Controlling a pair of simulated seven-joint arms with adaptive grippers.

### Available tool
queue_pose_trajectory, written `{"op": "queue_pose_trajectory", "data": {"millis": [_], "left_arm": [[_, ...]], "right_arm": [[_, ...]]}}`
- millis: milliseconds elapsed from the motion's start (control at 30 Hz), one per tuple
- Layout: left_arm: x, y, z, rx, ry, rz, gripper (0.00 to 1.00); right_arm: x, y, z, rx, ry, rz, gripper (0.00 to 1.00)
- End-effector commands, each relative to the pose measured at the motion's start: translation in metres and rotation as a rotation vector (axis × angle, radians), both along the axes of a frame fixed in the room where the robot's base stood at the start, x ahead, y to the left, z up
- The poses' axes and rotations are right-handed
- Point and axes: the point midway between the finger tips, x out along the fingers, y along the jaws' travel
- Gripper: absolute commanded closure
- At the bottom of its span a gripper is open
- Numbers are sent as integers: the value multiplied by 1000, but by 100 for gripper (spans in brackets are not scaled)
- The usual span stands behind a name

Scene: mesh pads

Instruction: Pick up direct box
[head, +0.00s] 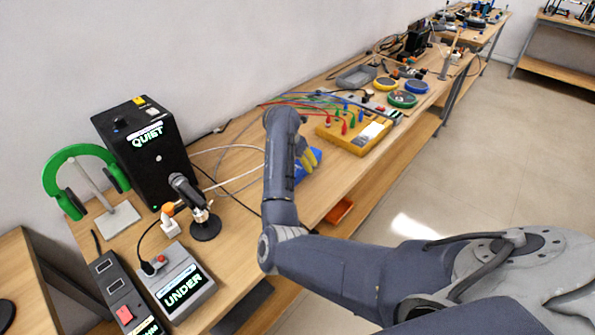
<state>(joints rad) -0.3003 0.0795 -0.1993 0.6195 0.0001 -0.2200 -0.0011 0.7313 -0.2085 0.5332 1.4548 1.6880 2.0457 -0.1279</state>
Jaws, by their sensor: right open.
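A blue box (300,176), which looks like the direct box, sits on the wooden bench near its front edge in the head view. Most of it is hidden behind my right gripper and arm. My right gripper (312,159), with yellow fingers, is open right at the blue box, seeming to reach down over it. I cannot tell whether the fingers touch it. My left gripper is not in view.
On the left stand a black QUIET box (150,155), green headphones (68,160) on a stand, a microphone (190,195) and a grey UNDER box (182,280). Beyond my gripper lies a yellow board (350,138) with colored leads. Cables (235,165) cross the bench behind my forearm.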

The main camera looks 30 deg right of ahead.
Motion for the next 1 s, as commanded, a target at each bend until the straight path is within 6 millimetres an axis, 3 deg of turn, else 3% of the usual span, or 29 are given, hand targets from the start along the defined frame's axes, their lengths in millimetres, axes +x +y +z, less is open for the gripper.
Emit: {"op": "queue_pose_trajectory", "data": {"millis": [300,700,1000], "left_arm": [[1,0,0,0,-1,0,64],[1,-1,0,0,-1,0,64],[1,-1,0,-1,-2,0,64]], "right_arm": [[5,-13,-34,-1,3,0,27],[6,-16,-41,0,1,0,26],[6,-16,-41,0,0,-1,61]]}}
